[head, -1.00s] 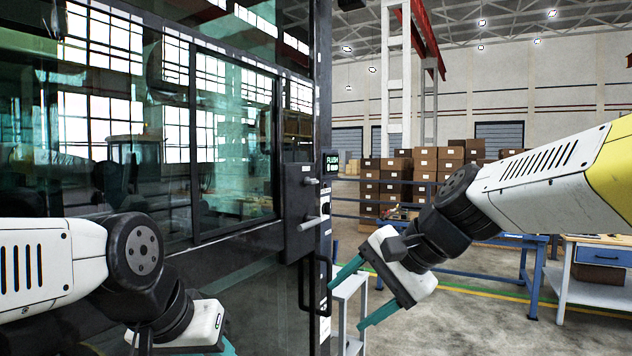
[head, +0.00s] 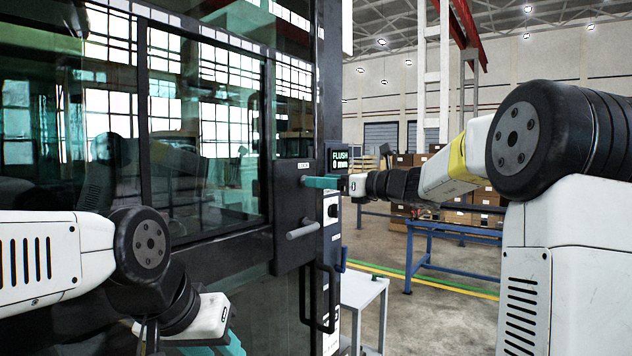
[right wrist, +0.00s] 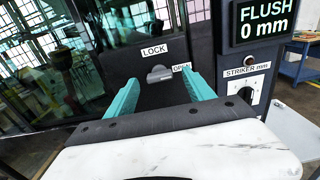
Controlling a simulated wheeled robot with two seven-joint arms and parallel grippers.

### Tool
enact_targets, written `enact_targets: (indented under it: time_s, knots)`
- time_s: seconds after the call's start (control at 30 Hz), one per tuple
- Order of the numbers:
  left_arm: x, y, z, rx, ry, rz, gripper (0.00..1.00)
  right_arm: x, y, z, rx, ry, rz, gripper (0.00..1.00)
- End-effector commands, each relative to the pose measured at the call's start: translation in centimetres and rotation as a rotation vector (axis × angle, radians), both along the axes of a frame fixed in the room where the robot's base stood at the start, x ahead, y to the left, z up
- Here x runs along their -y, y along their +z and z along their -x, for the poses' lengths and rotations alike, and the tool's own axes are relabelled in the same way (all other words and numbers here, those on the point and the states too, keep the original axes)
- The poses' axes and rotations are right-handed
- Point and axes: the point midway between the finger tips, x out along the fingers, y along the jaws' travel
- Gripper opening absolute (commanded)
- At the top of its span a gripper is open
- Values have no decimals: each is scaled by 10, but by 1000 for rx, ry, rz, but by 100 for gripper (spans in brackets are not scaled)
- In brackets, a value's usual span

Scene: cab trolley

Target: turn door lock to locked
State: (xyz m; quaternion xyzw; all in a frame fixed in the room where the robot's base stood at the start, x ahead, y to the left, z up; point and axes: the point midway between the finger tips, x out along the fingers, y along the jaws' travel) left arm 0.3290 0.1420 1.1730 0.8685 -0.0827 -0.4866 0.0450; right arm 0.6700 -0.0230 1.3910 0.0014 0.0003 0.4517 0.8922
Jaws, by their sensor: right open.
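The door lock's small grey knob (right wrist: 160,74) is on the dark door plate (head: 290,213), between a LOCK label above it and an OPEN label at its right. The knob lies roughly flat, one end toward OPEN. My right gripper (right wrist: 164,79) is open, its teal fingers to either side of the knob in the right wrist view; contact cannot be told. In the head view my right gripper (head: 310,182) reaches the plate from the right and mostly hides the knob. My left gripper (head: 222,344) is low at the left, cut by the frame's bottom edge.
A grey lever (head: 303,230) juts out below the knob, with a black pull handle (head: 318,298) under it. A FLUSH 0 mm display (head: 340,159) and a striker dial (right wrist: 244,95) are on the post at right. A white trolley (head: 362,294) stands beyond.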

Motion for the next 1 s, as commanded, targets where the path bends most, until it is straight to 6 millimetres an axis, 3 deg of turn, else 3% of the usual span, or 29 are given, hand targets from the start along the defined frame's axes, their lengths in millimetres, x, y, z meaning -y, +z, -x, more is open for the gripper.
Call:
enact_targets:
  time_s: [0.2,0.53,0.83,1.0]
  knots:
    - [0,0,0,0,0,0,36,-21,0,-14,2,1,1,62]
    - [0,0,0,0,0,0,36,-24,0,-17,1,1,2,62]
    - [0,0,0,0,0,0,36,-24,0,-16,2,1,3,3]
    - [0,0,0,0,0,0,36,-23,0,-16,7,0,6,0]
